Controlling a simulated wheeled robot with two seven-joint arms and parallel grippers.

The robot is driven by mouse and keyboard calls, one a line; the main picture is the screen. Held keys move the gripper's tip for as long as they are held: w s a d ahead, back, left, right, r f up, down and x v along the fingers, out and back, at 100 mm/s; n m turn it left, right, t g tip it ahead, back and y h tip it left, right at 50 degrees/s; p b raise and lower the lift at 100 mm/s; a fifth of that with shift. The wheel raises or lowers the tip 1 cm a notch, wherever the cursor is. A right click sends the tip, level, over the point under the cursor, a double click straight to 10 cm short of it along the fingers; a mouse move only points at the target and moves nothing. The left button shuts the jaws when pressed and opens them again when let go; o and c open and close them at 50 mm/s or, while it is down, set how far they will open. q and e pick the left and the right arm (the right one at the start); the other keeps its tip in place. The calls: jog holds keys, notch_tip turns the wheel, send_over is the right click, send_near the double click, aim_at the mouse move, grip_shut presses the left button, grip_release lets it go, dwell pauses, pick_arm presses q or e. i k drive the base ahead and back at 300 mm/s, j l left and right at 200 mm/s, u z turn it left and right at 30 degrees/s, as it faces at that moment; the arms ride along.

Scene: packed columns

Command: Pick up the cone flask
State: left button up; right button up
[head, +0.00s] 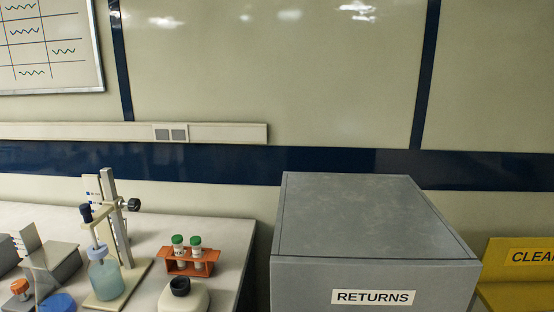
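I cannot make out a clear cone flask in the head view. A pale blue, rounded vessel (105,279) with a narrow neck stands at the lower left, in front of a stand. Its exact shape is hard to tell, and the stand's beige parts overlap its top. Neither of my grippers is in view.
The stand (118,225) has an upright rod and a dark knob. An orange rack (189,263) holds green-capped tubes. A beige, black-topped item (180,298) is at the bench (225,240) front. A grey RETURNS box (365,225) stands right; a yellow bin (515,270) is far right.

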aim_at(50, 295)
jog(key=u, duration=1.45)
jog(key=i+j+z, duration=0.95)
